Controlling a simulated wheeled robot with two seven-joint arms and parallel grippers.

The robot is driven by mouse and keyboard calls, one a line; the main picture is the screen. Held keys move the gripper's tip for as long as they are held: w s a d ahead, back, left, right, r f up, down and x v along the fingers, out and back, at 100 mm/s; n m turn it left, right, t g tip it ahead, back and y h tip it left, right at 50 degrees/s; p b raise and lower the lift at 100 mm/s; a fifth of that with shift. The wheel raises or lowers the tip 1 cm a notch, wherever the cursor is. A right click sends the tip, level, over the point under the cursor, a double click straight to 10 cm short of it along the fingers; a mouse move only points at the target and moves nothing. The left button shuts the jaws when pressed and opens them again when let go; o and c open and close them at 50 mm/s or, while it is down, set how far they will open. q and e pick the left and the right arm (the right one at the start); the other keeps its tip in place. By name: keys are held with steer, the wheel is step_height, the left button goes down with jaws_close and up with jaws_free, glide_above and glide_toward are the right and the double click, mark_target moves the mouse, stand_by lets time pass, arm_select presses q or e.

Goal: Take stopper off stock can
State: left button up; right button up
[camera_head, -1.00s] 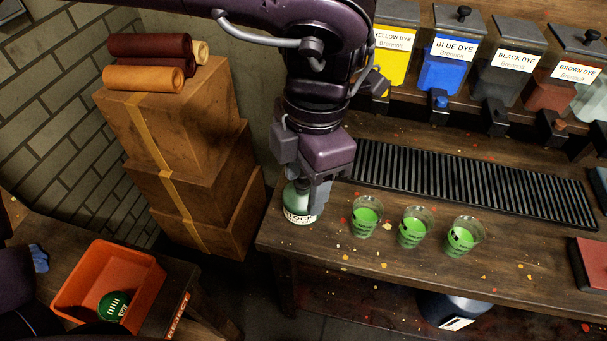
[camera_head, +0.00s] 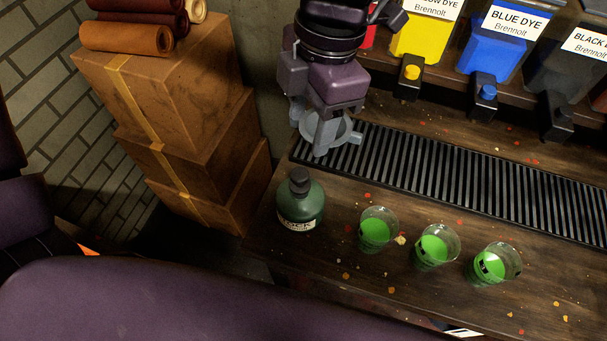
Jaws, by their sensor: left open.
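The stock can (camera_head: 301,208) is a dark green, round-shouldered bottle with a pale label, standing upright on the near left part of the wooden counter. A dark stopper (camera_head: 299,180) sits on its neck. My left gripper (camera_head: 331,140) points down beyond the can, over the left end of the slatted grate. It is open and apart from the can. A pale grey round shape shows behind its fingers; I cannot tell what it is. My right gripper is not in view.
Three glasses of green liquid, the nearest to the can being this glass (camera_head: 376,230), stand to its right. The black grate (camera_head: 450,175) runs behind them, below the dye dispensers (camera_head: 497,40). Stacked boxes (camera_head: 165,90) stand left of the counter. My purple arm covers the foreground.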

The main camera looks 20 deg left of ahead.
mark_target(299, 174)
arm_select(q)
step_height(299, 174, down, 5)
steer(key=b, duration=0.3)
steer(key=shift+w+f+b, duration=0.1)
steer(key=shift+b, duration=0.25)
steer(key=f, duration=0.2)
steer(key=s+f, duration=0.1)
steer(key=f, duration=0.1)
steer(key=a+f, duration=0.1)
steer(key=f, duration=0.1)
steer(key=shift+s, duration=0.15)
steer(key=shift+f, duration=0.45)
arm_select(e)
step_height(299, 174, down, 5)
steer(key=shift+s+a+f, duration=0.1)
arm_select(q)
steer(key=shift+s+a, duration=0.1)
steer(key=c, duration=1)
